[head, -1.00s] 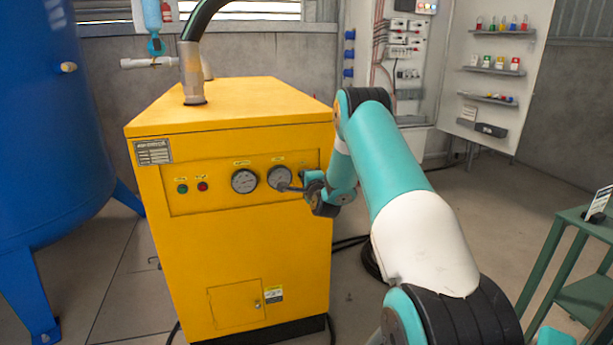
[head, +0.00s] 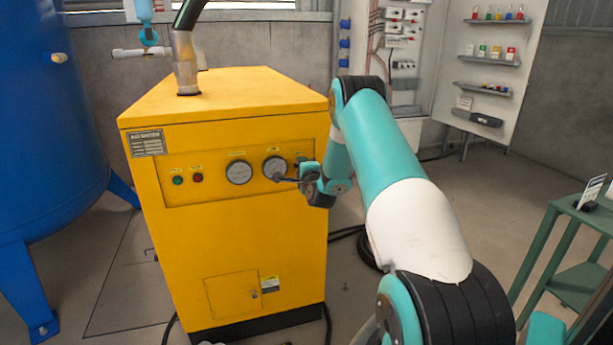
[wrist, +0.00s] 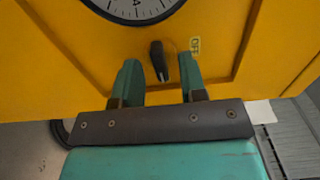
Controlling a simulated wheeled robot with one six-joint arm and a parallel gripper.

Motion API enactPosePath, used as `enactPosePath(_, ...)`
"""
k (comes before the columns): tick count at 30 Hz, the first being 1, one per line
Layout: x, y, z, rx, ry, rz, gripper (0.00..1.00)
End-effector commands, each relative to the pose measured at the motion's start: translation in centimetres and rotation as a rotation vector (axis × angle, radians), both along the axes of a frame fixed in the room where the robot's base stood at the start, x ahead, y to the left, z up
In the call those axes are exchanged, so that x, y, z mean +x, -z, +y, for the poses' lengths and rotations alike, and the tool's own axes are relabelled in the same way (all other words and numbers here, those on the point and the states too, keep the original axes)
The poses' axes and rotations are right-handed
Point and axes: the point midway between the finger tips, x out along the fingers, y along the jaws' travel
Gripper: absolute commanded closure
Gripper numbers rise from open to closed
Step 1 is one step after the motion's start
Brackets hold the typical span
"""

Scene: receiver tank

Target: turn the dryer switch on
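The yellow dryer (head: 240,240) stands left of my arm, with its control panel facing me. The dryer switch is a small black knob (wrist: 158,62), seen close up in the wrist view below a round gauge. A small marked label (wrist: 195,47) is beside it, too unclear to read surely. My gripper (wrist: 159,70) is open, with one teal finger on each side of the knob in the picture. I see no contact, and cannot tell how deep the fingers reach. In the head view my gripper (head: 286,180) is at the panel's right end, partly hiding that area.
Two gauges (head: 238,172), a green button (head: 178,180) and a red button (head: 198,178) share the panel. A blue tank (head: 55,130) stands left, and a green table (head: 570,250) right. Free floor lies behind my arm.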

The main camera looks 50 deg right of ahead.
Motion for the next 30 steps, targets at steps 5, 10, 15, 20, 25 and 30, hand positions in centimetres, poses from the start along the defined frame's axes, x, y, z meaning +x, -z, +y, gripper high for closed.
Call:
enactPosePath(5, -2.0, 0.4, 1.1, 0.004, 0.003, 0.0, 0.62)
enactPosePath(10, -4.6, 0.8, 2.7, 0.004, 0.004, 0.0, 0.62)
enactPosePath(15, -7.1, 0.9, 4.2, 0.003, 0.004, -0.002, 0.62)
enactPosePath(20, -9.2, 0.9, 5.6, 0.003, 0.003, -0.002, 0.62)
enactPosePath(25, -11.5, 0.8, 7.0, 0.001, 0.003, -0.002, 0.62)
enactPosePath(30, -13.4, 0.5, 8.2, 0.001, 0.002, 0.0, 0.62)
